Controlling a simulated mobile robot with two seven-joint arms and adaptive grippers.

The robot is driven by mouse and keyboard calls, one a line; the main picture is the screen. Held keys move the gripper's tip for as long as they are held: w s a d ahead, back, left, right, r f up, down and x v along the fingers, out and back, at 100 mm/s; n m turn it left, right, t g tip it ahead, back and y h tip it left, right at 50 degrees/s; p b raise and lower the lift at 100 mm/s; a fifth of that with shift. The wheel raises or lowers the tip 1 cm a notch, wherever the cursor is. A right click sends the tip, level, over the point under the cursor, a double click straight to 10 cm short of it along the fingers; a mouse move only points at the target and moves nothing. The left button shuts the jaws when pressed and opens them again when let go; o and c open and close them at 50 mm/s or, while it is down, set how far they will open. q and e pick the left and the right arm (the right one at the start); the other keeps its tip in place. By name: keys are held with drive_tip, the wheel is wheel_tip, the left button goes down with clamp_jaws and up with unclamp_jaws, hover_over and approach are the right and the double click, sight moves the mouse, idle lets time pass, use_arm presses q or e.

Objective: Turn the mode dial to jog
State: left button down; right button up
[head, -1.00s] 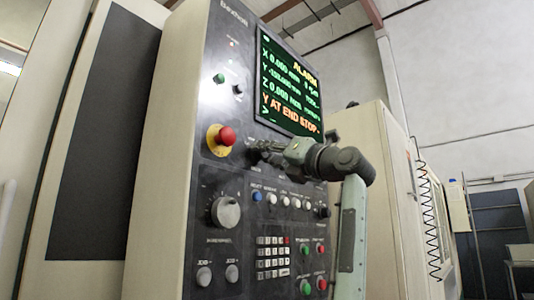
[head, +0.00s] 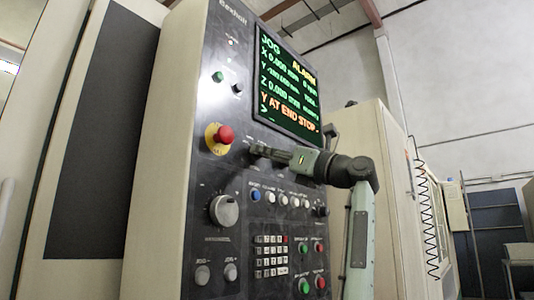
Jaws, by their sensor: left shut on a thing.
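My left gripper (head: 262,152) reaches in from the right side of the control panel (head: 196,165). Its fingers are shut on the small dark mode dial at the panel face, just right of the red emergency stop button. The fingers cover most of the dial, so its pointer and labels cannot be read. The screen (head: 288,85) above shows "JOG" at its top left, with "ALARM", axis values and "Y AT END STOP". My right gripper is not in view.
The red emergency stop (head: 225,135) on its yellow ring sits close left of my fingers. Below are a large grey knob (head: 224,210), a row of small buttons, a keypad (head: 271,256) and two jog buttons (head: 202,274). A beige cabinet (head: 372,150) stands behind my arm.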

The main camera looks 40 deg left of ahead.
use_arm(q)
drive_tip(key=c, duration=1.2)
unclamp_jaws()
drive_tip(key=shift+o, duration=0.2)
drive_tip(key=v, duration=1.2)
drive_tip(key=shift+d, duration=0.1)
